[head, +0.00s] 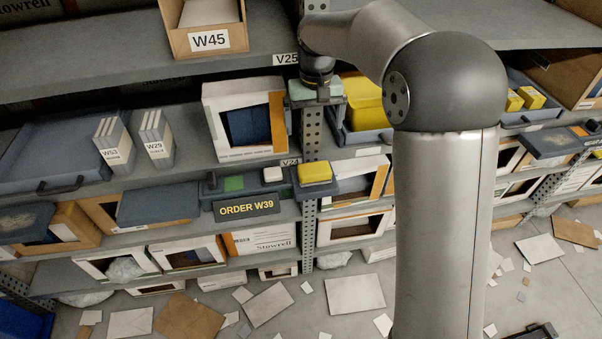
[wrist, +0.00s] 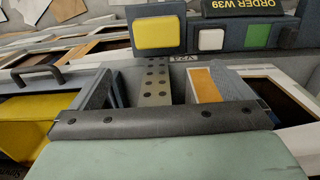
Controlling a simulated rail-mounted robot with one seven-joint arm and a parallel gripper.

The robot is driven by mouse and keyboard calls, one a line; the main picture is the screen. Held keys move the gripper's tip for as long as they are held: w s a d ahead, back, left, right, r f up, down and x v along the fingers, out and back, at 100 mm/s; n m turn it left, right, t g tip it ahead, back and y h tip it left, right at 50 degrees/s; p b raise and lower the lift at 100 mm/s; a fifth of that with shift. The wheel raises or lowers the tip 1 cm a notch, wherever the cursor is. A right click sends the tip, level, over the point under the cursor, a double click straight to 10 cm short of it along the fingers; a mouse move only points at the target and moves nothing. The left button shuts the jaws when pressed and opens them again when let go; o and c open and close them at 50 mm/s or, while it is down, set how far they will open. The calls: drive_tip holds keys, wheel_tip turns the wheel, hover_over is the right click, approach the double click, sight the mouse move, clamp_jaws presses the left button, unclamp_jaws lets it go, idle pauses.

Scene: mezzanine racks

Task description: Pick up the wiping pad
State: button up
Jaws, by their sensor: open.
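A pale green flat slab, which looks like the wiping pad (head: 301,90), sits at the upright post just below the V25 shelf label. It fills the bottom of the wrist view (wrist: 180,157), with a dark riveted strip (wrist: 155,120) along its edge. My gripper (head: 322,94) is open, pointing down at the slab in the head view. Its fingers are small and dark there, and I cannot tell whether they touch the slab. The fingertips do not show clearly in the wrist view. The slab's far side is partly hidden by my gripper.
A perforated post (head: 311,135) stands below the slab. A yellow block (head: 315,172) and the ORDER W39 panel (head: 246,207) are lower down. An open white box (head: 214,125) is left, a yellow-filled bin (head: 369,119) right. Papers litter the floor.

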sight(315, 168)
drive_tip(key=f, duration=0.5)
drive_tip(key=f+p, duration=0.1)
drive_tip(key=f, duration=1)
drive_tip(key=shift+d+f, duration=0.25)
drive_tip(key=shift+d, duration=0.05)
drive_tip(key=c, duration=0.9)
